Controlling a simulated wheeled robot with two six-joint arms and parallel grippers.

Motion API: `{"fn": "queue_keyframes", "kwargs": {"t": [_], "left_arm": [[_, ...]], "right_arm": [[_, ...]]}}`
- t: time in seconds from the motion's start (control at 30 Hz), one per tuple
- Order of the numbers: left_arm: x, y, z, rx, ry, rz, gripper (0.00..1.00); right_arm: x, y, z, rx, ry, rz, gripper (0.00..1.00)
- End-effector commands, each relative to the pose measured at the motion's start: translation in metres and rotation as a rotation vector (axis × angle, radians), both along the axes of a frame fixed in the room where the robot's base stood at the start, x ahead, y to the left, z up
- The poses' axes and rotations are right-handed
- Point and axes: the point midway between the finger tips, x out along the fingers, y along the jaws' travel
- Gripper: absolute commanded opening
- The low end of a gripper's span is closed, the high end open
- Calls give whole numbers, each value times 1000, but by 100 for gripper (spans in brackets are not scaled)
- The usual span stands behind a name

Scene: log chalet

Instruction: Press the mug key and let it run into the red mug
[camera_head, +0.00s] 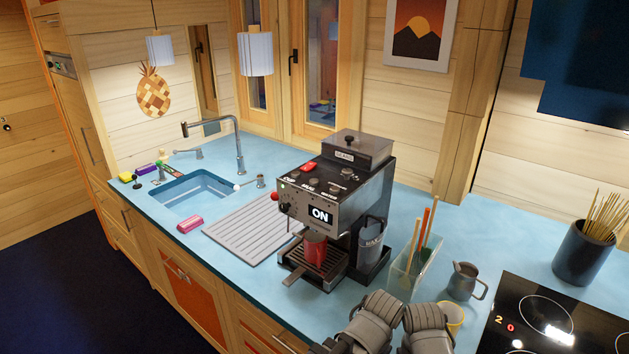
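The dark coffee machine (372,195) stands on the blue counter, with a white "ON" sign (320,215) on its front. A row of keys and small labels runs along its sloped top panel (318,180). One key (309,167) is red; the labels are too small to read surely, so I cannot tell which is the mug key. The red mug (315,250) stands upright on the drip tray (318,272), under the machine's front. I cannot see any liquid in it. Two dark grey parts of my arms show at the bottom edge, apart from the machine; no fingertips can be made out.
A clear holder with sticks (405,275), a grey pitcher (464,280) and a yellow cup (453,316) stand right of the machine. The black hob (530,318) is farther right. A ridged drainer (245,230) and sink (195,193) lie left.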

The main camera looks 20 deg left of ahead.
Motion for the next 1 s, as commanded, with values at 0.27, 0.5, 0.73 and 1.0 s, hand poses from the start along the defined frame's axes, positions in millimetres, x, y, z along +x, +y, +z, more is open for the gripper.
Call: {"fn": "queue_keyframes", "kwargs": {"t": [0.27,0.5,0.73,1.0], "left_arm": [[0,0,0,0,0,0,0],[0,0,0,0,0,0,0],[0,0,0,0,0,0,0],[0,0,0,0,0,0,0]], "right_arm": [[0,0,0,0,0,0,50],[0,0,0,0,0,0,29],[0,0,0,0,0,0,3],[0,0,0,0,0,0,0]]}}
